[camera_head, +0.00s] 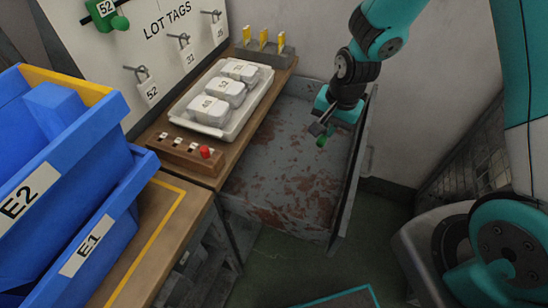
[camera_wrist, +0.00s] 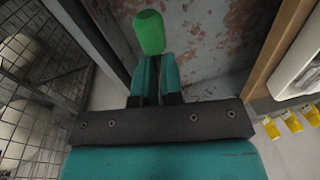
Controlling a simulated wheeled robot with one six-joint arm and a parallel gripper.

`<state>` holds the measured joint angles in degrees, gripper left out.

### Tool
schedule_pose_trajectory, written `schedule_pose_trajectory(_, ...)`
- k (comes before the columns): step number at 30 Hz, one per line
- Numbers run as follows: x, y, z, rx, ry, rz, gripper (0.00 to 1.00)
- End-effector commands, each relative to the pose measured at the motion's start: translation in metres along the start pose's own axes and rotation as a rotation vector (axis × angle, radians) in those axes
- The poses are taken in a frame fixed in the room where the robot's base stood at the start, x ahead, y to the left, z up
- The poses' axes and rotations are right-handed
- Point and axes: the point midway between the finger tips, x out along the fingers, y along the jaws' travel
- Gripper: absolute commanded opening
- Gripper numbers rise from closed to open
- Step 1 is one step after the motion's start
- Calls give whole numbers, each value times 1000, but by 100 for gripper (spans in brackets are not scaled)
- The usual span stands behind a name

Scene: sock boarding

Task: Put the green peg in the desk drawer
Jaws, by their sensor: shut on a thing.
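The green peg (camera_wrist: 149,32) is held at the tips of my gripper (camera_wrist: 153,58) in the wrist view, with the grey, rust-marked drawer floor behind it. In the head view the peg (camera_head: 321,141) shows small and dark green below my gripper (camera_head: 319,130). My gripper is shut on the peg. The desk drawer (camera_head: 290,185) is pulled open at the right of the desk, and its bare floor shows worn rust patches. From above, the peg and gripper appear over the drawer's right part, near its right wall. The exact height above the floor is hard to tell.
On the desk stand a white tray (camera_head: 175,118) with numbered white blocks, a wooden block with a red peg (camera_head: 205,152), and a grey rack of yellow pegs (camera_head: 263,40). Blue bins (camera_head: 70,130) stand at left. The drawer's right wall (camera_head: 350,175) rises close to my gripper.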

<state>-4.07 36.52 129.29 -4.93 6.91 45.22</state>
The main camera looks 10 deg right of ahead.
Motion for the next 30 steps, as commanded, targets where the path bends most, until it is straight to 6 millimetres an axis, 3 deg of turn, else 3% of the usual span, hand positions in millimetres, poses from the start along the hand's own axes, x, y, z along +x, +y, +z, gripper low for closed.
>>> schedule_pose_trajectory(1,16,-4,4,64,17,-3,0)
schedule_pose_trajectory(6,20,-14,12,252,51,-1,0)
schedule_pose_trajectory(11,33,-14,16,311,59,7,0)
schedule_pose_trajectory(24,148,3,20,310,57,8,0)
schedule_pose_trajectory(30,174,6,20,309,59,3,0)
